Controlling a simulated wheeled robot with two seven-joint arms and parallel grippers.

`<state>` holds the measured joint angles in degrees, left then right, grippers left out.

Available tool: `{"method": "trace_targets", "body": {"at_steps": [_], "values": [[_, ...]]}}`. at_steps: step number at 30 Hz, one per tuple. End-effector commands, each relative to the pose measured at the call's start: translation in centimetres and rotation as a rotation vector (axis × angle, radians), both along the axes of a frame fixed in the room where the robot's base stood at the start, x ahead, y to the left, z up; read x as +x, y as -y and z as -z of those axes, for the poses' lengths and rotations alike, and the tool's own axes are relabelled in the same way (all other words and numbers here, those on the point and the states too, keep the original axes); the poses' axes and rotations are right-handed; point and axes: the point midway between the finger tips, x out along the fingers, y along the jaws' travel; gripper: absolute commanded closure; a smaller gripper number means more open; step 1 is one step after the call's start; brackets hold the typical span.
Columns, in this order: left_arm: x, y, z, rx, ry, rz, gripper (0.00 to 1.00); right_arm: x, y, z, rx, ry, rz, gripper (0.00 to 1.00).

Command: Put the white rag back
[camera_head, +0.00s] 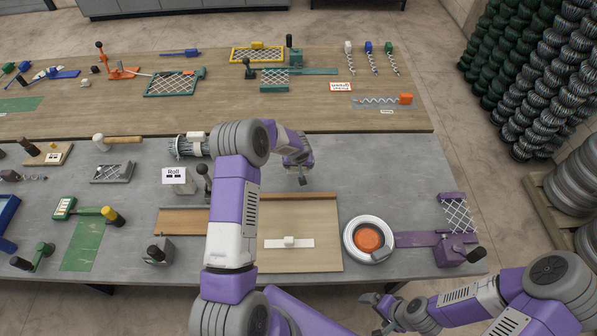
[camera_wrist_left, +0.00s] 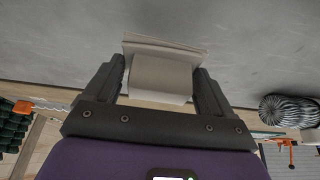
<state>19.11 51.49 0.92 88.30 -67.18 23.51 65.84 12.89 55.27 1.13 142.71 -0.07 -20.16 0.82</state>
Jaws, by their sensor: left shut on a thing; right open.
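My left gripper (camera_wrist_left: 160,67) is shut on a pale, folded piece, which looks like the white rag (camera_wrist_left: 160,78); it sits between the two dark fingers in the left wrist view. Grey tabletop lies beyond it. In the head view the left gripper (camera_head: 302,178) is over the grey table, behind the wooden board, and its own wrist mostly hides the rag. My right gripper (camera_head: 383,309) is open and empty, off the near table edge at lower right.
A wooden board (camera_head: 315,215) with a white strip (camera_head: 275,244) lies in front of the left arm. A wire coil (camera_head: 348,241) and a purple weaving tool (camera_head: 420,239) are to its right. A Roll sign (camera_head: 174,176) stands at left. The grey table's right rear part is clear.

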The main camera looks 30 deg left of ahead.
Motion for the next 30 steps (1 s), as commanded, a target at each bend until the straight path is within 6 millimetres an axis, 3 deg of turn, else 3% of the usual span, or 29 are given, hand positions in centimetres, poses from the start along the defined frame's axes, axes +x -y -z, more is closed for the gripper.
{"method": "trace_targets", "body": {"at_steps": [10, 27, 28, 30], "values": [[0.0, 0.0, 4.6, 0.001, -0.002, 0.001, 0.44, 0.0, 0.0, 0.6, 0.000, 0.000, 0.000, 0.03], [0.0, 0.0, 5.2, 0.000, 0.000, 0.000, 0.44, 0.0, 0.0, 1.6, 0.000, 0.000, 0.000, 0.03], [0.0, 0.0, 5.2, 0.000, 0.000, 0.000, 0.13, 0.0, 0.0, 1.5, 0.000, 0.000, 0.000, 0.03], [0.0, 0.0, 5.1, 0.000, 0.000, 0.000, 0.02, 0.0, 0.0, 1.4, 0.000, 0.000, 0.000, 0.03]]}}
